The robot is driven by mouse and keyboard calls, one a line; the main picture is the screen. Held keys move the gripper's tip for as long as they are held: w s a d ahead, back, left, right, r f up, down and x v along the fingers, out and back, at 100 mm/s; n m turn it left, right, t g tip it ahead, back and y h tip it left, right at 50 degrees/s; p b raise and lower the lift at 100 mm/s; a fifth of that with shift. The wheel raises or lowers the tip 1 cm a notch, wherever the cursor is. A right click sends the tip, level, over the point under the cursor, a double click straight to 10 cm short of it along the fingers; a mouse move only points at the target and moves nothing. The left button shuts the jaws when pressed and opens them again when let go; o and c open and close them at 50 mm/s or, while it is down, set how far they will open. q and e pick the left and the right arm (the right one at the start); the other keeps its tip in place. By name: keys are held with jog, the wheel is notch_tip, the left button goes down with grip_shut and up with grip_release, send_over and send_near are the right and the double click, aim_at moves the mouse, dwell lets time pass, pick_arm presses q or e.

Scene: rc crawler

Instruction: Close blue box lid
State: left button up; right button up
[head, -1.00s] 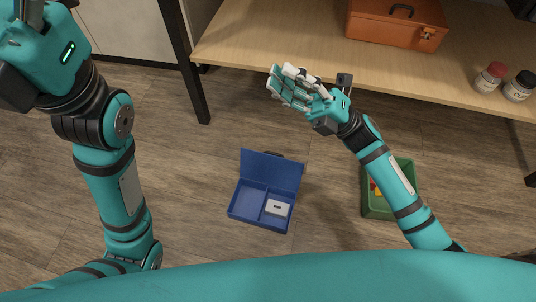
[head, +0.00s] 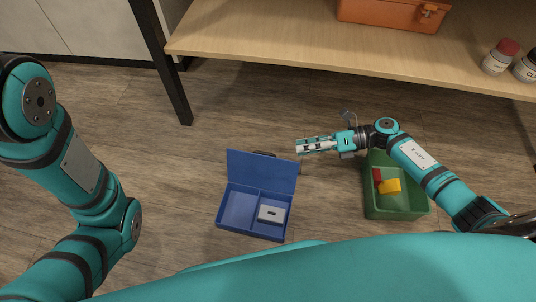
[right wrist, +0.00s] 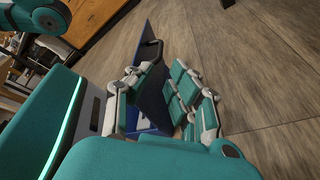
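The blue box (head: 228,222) sits on the wooden floor with its lid (head: 262,170) standing open at the back. A white case (head: 271,214) lies in its right compartment. My right gripper (head: 302,146) is just right of the raised lid's top edge, apart from it in the head view. In the right wrist view the fingers of my right gripper (right wrist: 160,92) are spread apart, with the blue lid (right wrist: 157,65) and its dark handle (right wrist: 150,50) behind the gap between them. My left arm shows at the left of the head view, but its gripper is out of frame.
A green bin (head: 397,206) with red and yellow pieces stands right of the box, under my right arm. A wooden table (head: 270,53) at the back holds an orange toolbox (head: 395,14) and two bottles (head: 499,58). A black table leg (head: 163,65) stands at left.

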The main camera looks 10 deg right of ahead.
aim_at(263, 168)
jog(key=b+x, duration=0.3)
jog(key=x, duration=0.7)
jog(key=shift+a+b, duration=0.2)
jog(key=shift+b, duration=0.2)
grip_shut()
